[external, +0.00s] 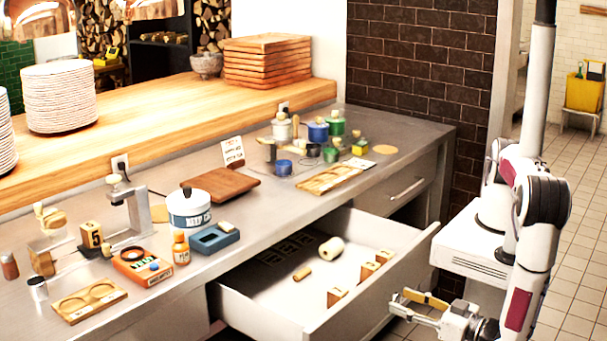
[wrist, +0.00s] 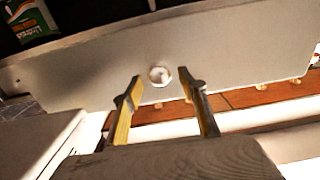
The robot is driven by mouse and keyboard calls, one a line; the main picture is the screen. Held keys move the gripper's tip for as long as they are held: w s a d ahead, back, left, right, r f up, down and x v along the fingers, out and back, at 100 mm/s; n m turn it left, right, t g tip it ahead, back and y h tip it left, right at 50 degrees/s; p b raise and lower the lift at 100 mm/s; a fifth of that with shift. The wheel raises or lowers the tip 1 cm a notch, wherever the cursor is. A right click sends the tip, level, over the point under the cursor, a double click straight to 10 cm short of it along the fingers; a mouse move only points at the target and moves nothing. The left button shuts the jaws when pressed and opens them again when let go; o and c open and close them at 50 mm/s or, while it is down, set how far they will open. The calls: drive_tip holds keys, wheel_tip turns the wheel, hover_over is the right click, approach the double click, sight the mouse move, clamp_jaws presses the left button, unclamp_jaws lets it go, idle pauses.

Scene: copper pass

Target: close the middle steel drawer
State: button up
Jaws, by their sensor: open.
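The middle steel drawer (external: 313,322) stands pulled out from under the counter in the external view. Inside it lie a pale roll (external: 331,248), a small wooden cylinder (external: 302,273) and several small wooden blocks (external: 370,270) near its front. My gripper (external: 399,305) is open and empty, outside the drawer near its front panel, with its fingers toward the panel. In the wrist view the open fingers (wrist: 161,77) frame a round pale disc (wrist: 160,73) on a light panel (wrist: 90,78), likely the drawer front. Whether they touch it I cannot tell.
The steel counter (external: 280,205) above holds a white-and-blue pot (external: 189,210), a wooden board (external: 222,184) and several jars (external: 318,131). Another drawer front with a bar handle (external: 408,188) is shut at the right. Tiled floor (external: 570,240) lies right of my arm.

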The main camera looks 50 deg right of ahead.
drive_tip(key=shift+w, duration=0.8)
clamp_jaws()
drive_tip(key=shift+w, duration=0.15)
drive_tip(key=w, duration=3)
unclamp_jaws()
